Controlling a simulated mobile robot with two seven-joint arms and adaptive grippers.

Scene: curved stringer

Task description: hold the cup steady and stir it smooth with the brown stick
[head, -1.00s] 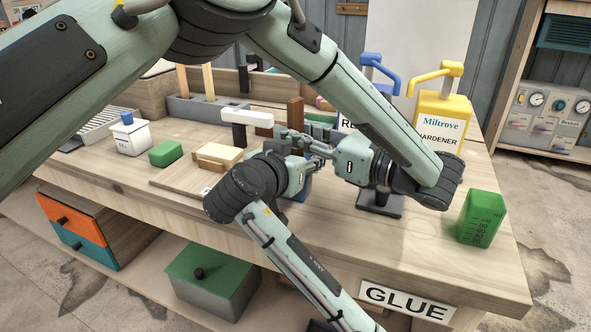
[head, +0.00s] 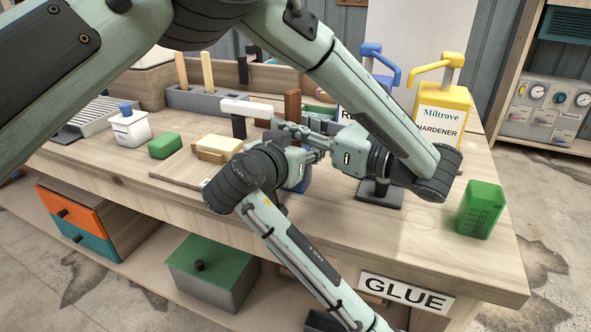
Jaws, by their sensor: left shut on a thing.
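My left gripper (head: 290,129) reaches in from the right side of the picture, its fingers pointing left. It is shut on the brown stick (head: 293,105), which stands roughly upright. The stick's lower end is hidden behind the fingers. My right gripper (head: 318,155) comes up from below, close in front of the left one. Its fingers overlap the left gripper, so its opening cannot be told. A small blue patch (head: 304,186) shows below it; I cannot tell if this is the cup. No cup shows clearly between the grippers.
A green graduated container (head: 481,210) stands at the right table edge. The yellow hardener jug (head: 443,112) and a blue-topped dispenser (head: 371,62) stand behind. A white bottle (head: 131,128), a green block (head: 165,146) and a yellowish block (head: 217,148) lie left.

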